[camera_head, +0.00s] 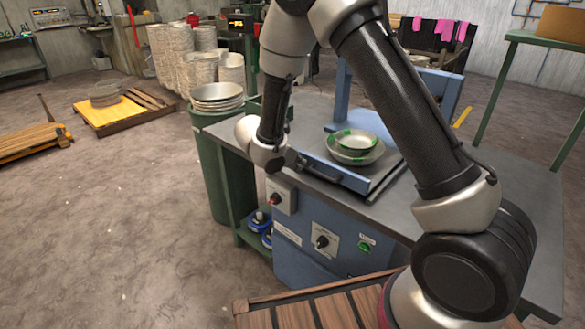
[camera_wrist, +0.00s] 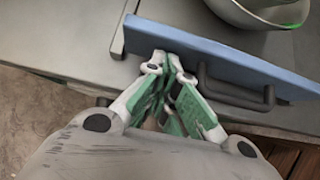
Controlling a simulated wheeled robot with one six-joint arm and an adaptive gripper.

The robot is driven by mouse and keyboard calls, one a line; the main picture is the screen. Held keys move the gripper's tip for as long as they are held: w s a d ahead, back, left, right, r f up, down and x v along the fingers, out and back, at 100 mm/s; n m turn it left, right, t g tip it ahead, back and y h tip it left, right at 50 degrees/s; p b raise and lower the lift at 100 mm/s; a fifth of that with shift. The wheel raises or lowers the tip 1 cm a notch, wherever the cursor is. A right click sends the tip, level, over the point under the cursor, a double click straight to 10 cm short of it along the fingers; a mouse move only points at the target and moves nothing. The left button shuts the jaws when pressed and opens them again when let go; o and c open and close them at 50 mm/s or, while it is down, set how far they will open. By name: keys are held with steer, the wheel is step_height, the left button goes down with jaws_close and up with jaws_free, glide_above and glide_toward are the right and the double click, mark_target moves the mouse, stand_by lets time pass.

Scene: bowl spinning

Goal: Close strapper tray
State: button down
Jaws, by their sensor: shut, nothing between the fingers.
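The strapper tray shows as a blue front panel (camera_head: 333,169) with a dark bar handle (camera_head: 312,170), standing out in front of the machine's blue upright frame. In the wrist view the blue panel (camera_wrist: 225,58) runs diagonally across the top, with its handle (camera_wrist: 235,98) on the near side. Two nested metal bowls (camera_head: 355,146) with green marks sit behind the panel; part of one bowl (camera_wrist: 255,14) shows at the wrist view's top right. My gripper (camera_wrist: 168,62) is shut and empty, its tips at the panel's near side, left of the handle; contact is unclear.
The grey bench top (camera_head: 480,205) surrounds the tray. The blue control cabinet (camera_head: 310,235) with knobs is below it. A stack of bowls (camera_head: 217,95) stands on a green bin at the left. A slatted wooden surface (camera_head: 310,308) lies in front. Open floor is at the left.

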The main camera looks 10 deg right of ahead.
steer(key=w+d, duration=0.4)
steer(key=d, duration=0.2)
steer(key=w+d, duration=0.5)
steer(key=d, duration=0.1)
steer(key=w+d, duration=0.5)
steer(key=d, duration=0.2)
steer(key=shift+d, duration=0.1)
steer(key=shift+w+d+r, duration=0.1)
steer(key=shift+w+d, duration=0.1)
steer(key=shift+d, duration=0.1)
steer(key=shift+d+r, duration=0.1)
